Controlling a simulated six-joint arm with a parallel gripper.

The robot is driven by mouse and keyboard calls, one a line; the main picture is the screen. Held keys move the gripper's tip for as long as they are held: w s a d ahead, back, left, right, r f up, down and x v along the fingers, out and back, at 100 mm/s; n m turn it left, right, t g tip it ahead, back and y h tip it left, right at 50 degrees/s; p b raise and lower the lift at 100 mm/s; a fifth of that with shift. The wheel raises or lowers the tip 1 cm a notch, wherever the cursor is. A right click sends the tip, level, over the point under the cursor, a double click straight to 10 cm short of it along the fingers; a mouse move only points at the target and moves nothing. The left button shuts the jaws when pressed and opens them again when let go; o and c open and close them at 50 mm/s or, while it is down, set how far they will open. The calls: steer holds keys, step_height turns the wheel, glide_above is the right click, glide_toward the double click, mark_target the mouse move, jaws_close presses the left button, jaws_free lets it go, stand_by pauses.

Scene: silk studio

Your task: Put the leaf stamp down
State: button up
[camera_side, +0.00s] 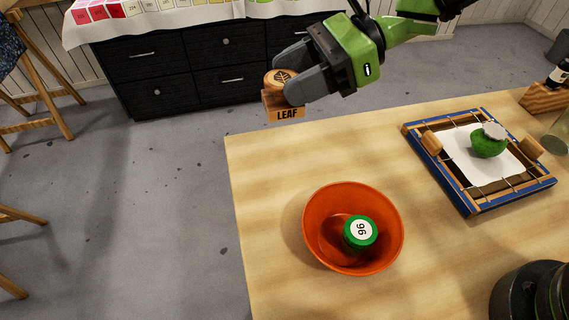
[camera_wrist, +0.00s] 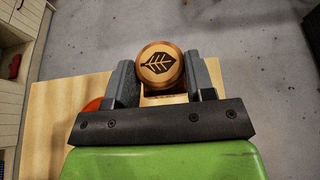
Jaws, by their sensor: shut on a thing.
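The leaf stamp (camera_side: 284,107) is a wooden block marked LEAF with a round knob on top that bears a dark leaf print. In the side view my gripper (camera_side: 290,82) is shut on it and holds it up near the table's far left corner. It looks upright. In the wrist view the stamp's knob (camera_wrist: 160,66) sits between the two grey fingers of my gripper (camera_wrist: 161,82). The wooden table (camera_side: 270,160) lies below. Height above the table is hard to tell.
An orange bowl (camera_side: 318,205) holds a green-lidded item marked 96 (camera_side: 360,231). A blue-edged wooden frame (camera_side: 470,207) holds white paper and a green round object (camera_side: 488,146). A wooden holder (camera_side: 543,99) with a dark bottle stands far right. The table's far left is bare.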

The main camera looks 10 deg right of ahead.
step_height(320, 180, down, 5)
steer(key=shift+r, duration=0.1)
step_height(320, 180, down, 10)
steer(key=shift+f, duration=0.1)
stand_by(0.3)
steer(key=shift+f, duration=0.1)
steer(key=o, duration=1)
steer(key=v, duration=1.2)
steer(key=shift+d, duration=0.1)
